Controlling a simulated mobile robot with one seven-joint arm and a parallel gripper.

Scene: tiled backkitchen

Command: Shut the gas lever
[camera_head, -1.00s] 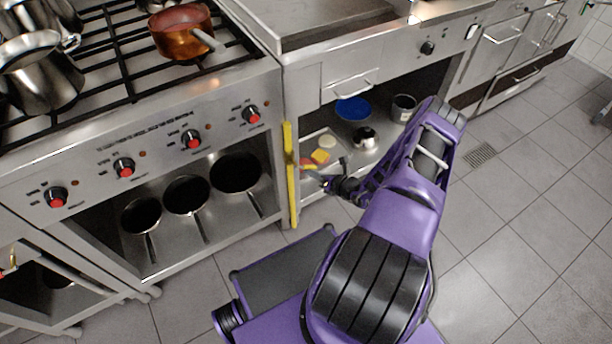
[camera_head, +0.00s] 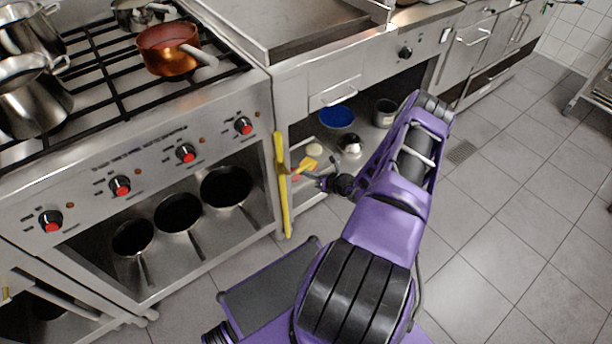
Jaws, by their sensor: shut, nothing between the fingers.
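A thin yellow gas pipe (camera_head: 284,205) stands upright at the gap between the stove and the cabinet to its right. A small fitting (camera_head: 283,170) shows around its middle, but I cannot make out the lever's shape or angle. My gripper (camera_head: 303,175) is just right of the pipe, low in front of the open cabinet, and points left at the fitting. It is shut and holds nothing. I cannot tell whether its tips touch the lever.
The stove (camera_head: 90,205) carries a copper pan (camera_head: 168,50) and steel pots; red-capped knobs line its front. The cabinet holds a blue bowl (camera_head: 336,117), a kettle (camera_head: 350,144), a pot (camera_head: 385,112) and a tray with yellow food (camera_head: 309,164). Open floor lies right.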

